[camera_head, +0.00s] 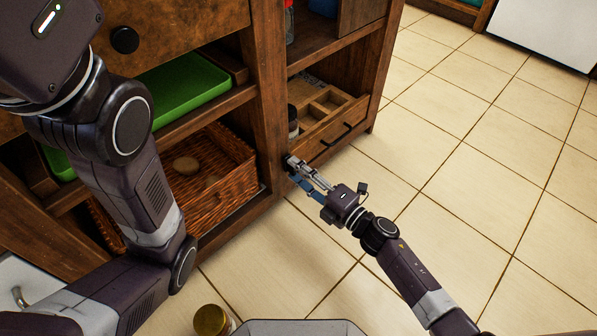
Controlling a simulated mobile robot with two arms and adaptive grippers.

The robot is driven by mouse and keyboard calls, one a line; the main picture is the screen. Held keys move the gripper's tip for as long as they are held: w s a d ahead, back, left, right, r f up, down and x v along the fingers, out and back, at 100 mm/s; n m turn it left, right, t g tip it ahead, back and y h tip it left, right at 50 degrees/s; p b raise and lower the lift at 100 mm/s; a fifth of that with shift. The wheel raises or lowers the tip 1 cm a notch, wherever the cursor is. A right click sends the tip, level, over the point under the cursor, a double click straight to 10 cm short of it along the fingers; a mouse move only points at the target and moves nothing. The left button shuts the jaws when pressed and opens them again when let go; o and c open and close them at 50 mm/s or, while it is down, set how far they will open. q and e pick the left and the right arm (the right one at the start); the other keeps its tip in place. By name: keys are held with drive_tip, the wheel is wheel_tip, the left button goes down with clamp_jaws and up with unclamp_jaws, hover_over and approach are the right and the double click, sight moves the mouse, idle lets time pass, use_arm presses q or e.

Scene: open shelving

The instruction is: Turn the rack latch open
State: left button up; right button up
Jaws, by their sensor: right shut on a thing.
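The wooden rack (268,110) fills the left and middle of the head view. My right gripper (301,174) reaches in from the lower right to the rack's front upright, low down and just left of a small drawer. Its fingers are shut on a small dark part at the upright, which I take to be the rack latch (289,159). The fingers hide most of it, so I cannot tell how far it is turned. My left arm crosses the left side of the view, and its gripper is outside the frame.
A green tray (181,88) lies on a shelf above a wicker basket (236,188). A partitioned drawer (338,131) sits right of the upright, with a dark jar (293,121) beside it. A gold-lidded jar (211,320) stands at the bottom. The tiled floor (470,180) at right is clear.

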drive_tip(key=o, duration=1.2)
drive_tip(key=shift+c, duration=0.2)
drive_tip(key=v, duration=1.2)
